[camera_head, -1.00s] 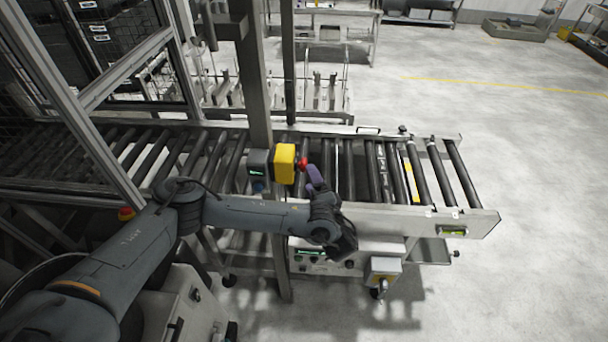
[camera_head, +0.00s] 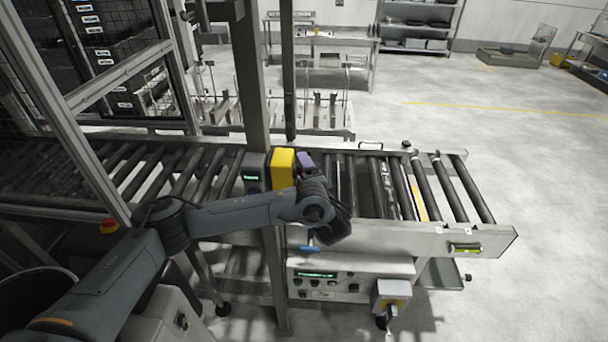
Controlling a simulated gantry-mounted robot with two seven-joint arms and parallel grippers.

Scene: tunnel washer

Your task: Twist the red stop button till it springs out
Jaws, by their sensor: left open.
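The yellow button box (camera_head: 283,168) is mounted on the grey post above the roller conveyor. The red stop button on its right side is hidden now behind my left gripper. My left gripper (camera_head: 305,161) has its purple fingertips right beside the box's right face, where the button sits. The gripper is open; I cannot tell whether the fingers touch the button or lie around it. My right gripper is not in view.
A dark control unit (camera_head: 254,171) adjoins the yellow box on its left. The roller conveyor (camera_head: 470,190) runs behind and to the right. Another red button (camera_head: 108,226) shows at lower left. A control panel (camera_head: 325,283) is below the conveyor. Open floor lies to the right.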

